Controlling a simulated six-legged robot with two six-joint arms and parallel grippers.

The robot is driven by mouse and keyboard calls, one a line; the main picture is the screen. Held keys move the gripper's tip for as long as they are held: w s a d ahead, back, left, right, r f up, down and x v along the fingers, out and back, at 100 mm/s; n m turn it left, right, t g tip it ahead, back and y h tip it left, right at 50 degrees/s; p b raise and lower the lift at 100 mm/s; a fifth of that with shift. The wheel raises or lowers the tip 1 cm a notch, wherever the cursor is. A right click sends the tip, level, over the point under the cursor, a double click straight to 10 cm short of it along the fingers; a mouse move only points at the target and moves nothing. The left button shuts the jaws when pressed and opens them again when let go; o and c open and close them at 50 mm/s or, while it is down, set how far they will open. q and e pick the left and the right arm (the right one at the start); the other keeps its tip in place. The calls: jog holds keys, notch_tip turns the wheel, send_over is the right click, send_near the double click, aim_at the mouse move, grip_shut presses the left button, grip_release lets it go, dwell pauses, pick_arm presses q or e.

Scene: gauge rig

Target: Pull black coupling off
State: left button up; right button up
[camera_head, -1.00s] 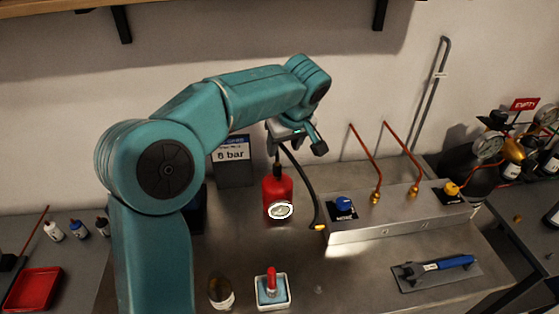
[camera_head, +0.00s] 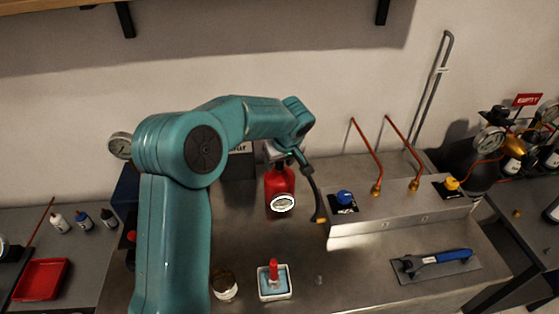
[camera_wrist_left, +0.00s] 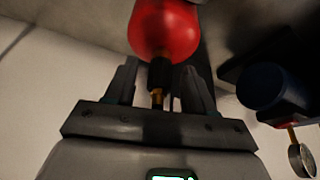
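A red bottle (camera_head: 279,182) with a round white-faced gauge (camera_head: 283,203) stands on the metal bench in the head view. The red bottle also fills the top of the left wrist view (camera_wrist_left: 164,28). A black coupling (camera_wrist_left: 160,74) with a brass end shows on its neck there; in the head view the gripper mostly hides it. My left gripper (camera_wrist_left: 160,85) is at the bottle's neck, its fingers open on either side of the coupling with gaps visible. It also shows in the head view (camera_head: 283,153). My right gripper is out of view.
A black hose (camera_head: 312,188) with a brass end hangs right of the bottle. A metal block (camera_head: 385,222) with blue and yellow knobs and copper pipes stands to the right. A blue-handled tool (camera_head: 440,260) and a small white tray (camera_head: 274,292) lie in front.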

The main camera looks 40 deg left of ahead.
pick_arm(q)
grip_shut()
jog(key=c, duration=0.6)
grip_release()
grip_shut()
jog(key=shift+r, duration=0.15)
jog(key=shift+r+p, duration=1.4)
jog(key=shift+r, duration=1.1)
